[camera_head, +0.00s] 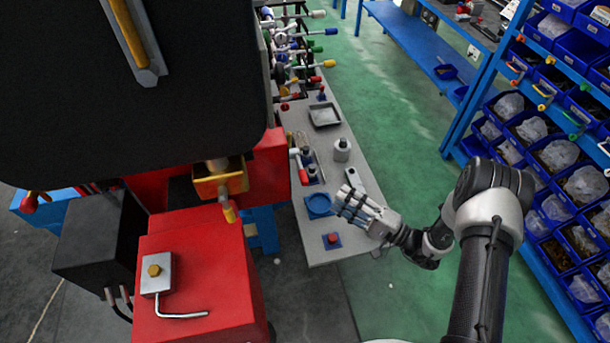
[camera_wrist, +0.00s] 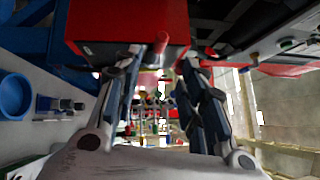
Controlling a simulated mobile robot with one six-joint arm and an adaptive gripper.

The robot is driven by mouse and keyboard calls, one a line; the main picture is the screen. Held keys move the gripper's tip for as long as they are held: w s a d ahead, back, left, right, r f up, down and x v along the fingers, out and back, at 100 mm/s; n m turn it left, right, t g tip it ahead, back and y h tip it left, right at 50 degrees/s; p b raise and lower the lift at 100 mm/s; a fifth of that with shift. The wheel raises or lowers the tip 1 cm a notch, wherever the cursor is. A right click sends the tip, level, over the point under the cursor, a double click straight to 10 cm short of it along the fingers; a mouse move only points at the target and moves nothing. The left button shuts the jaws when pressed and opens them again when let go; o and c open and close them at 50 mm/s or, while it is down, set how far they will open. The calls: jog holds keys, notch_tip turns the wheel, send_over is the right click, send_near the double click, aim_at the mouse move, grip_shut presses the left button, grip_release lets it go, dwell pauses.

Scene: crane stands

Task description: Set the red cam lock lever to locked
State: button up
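A lever with a red grip (camera_head: 301,172) and a pale hub stands at the left edge of the grey bench, beside the red machine body; it looks like the red cam lock lever. Its exact setting is too small to read. In the wrist view a short red handle (camera_wrist: 161,42) shows in front of the red housing (camera_wrist: 115,25); I cannot tell whether it is the same lever. My gripper (camera_head: 345,203) is above the near end of the bench, to the right of and nearer than the lever, apart from it. Its fingers (camera_wrist: 158,72) are spread and empty.
A blue round dish (camera_head: 318,205) and a red button on a blue base (camera_head: 332,239) are near my gripper. A grey weight (camera_head: 342,149) and a tray (camera_head: 324,115) stand farther back. A rack of coloured levers (camera_head: 300,45) is beyond. Blue bin shelves (camera_head: 530,140) stand right.

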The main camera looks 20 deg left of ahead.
aim_at(303, 177)
jog(key=x, duration=1.3)
jog(key=shift+a, duration=0.35)
jog(key=shift+c, duration=0.2)
grip_shut()
